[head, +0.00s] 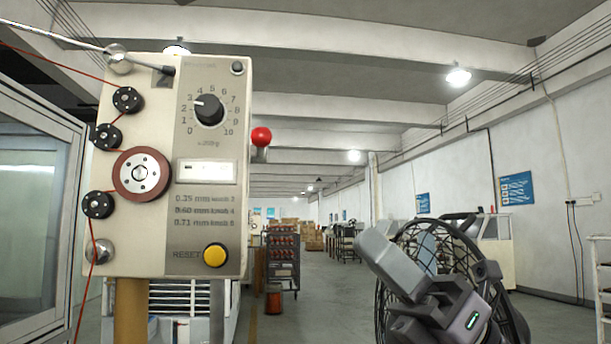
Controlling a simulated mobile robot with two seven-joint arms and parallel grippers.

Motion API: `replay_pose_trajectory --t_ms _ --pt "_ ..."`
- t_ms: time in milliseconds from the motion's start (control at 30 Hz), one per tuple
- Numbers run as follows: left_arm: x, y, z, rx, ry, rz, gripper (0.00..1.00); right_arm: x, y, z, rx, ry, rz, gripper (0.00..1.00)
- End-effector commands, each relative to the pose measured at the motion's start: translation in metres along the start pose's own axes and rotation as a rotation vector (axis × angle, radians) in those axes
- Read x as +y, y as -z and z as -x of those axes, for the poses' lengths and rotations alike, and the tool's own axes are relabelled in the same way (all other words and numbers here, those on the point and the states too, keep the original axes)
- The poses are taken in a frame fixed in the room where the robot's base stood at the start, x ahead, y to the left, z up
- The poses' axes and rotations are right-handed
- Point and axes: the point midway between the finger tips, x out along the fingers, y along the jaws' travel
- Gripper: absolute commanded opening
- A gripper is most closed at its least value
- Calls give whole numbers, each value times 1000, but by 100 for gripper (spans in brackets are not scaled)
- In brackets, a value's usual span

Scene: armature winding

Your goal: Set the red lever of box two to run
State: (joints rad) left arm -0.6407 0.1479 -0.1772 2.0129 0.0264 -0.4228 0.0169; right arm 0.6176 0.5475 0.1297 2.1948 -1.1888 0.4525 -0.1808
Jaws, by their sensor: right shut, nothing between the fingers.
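Box two (150,235) is a cream panel marked "2" at the left of the head view. Its red lever (261,137) has a round red knob on the right side of the box, at mid-upper height. My right gripper (375,248) is at the lower right, apart from the lever, below it and to its right. Its fingers are shut and hold nothing. My left gripper is not in view.
The box carries a black dial (209,110), a yellow reset button (215,256) and a red wire over several pulleys. A glazed cabinet (38,200) stands at the left. A rack (281,258) stands farther back. The space between lever and gripper looks clear.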

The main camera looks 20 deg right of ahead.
Motion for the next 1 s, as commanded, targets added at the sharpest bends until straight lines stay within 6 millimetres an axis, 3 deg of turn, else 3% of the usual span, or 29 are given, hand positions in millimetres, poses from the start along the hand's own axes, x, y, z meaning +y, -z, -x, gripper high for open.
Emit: replay_pose_trajectory --t_ms 567,767,1000 --pt "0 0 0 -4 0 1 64 0 0 -1 18 13 -17 0" --pt "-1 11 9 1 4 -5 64 1 -3 -28 18 10 -15 0" --pt "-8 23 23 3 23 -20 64 0 -3 -79 17 10 -16 0"
